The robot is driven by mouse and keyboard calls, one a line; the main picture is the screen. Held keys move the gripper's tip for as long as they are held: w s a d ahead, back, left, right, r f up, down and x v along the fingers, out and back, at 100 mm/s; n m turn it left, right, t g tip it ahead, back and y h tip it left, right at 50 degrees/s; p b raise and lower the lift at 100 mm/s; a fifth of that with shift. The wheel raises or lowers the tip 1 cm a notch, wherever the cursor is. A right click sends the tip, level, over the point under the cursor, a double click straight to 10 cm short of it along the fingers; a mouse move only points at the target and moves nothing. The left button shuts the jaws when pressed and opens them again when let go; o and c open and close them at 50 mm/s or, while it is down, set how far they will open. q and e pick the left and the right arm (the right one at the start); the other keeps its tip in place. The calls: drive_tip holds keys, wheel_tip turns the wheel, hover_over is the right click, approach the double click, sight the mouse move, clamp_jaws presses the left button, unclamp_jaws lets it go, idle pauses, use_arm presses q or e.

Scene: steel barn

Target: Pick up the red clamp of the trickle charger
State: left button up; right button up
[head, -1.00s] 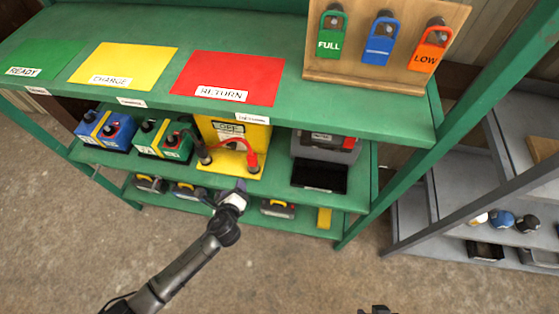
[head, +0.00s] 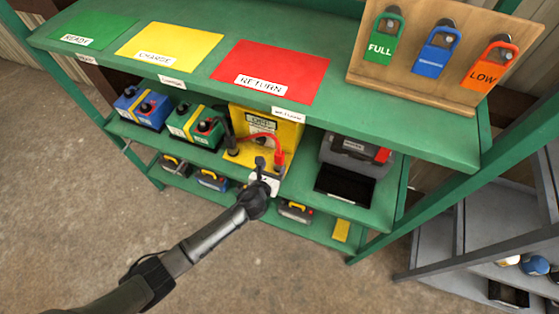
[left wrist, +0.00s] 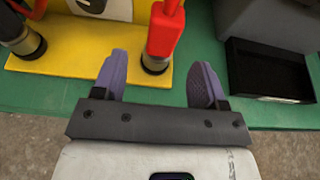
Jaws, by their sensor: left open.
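The yellow trickle charger (head: 262,125) stands on the middle green shelf. Its red clamp (head: 279,160) stands upright at the right of the charger's yellow base, with a red cable arching to it. The black clamp (head: 231,150) stands at the left of the base. My left gripper (head: 264,166) is in front of the charger, close to the red clamp. No contact is visible. My right gripper is not in view.
A black tray (head: 344,185) and a grey case (head: 352,157) sit right of the charger. Green (head: 193,126) and blue (head: 141,107) batteries stand to its left. The upper shelf (head: 420,135) overhangs them. Several packs lie on the lower shelf.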

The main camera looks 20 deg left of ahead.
sight(278, 161)
use_arm(q)
drive_tip(key=shift+b+x, duration=1.2)
drive_tip(key=shift+x, duration=2.1)
drive_tip(key=shift+d+r, duration=0.1)
drive_tip(key=shift+r, duration=0.1)
drive_tip(key=c, duration=1.2)
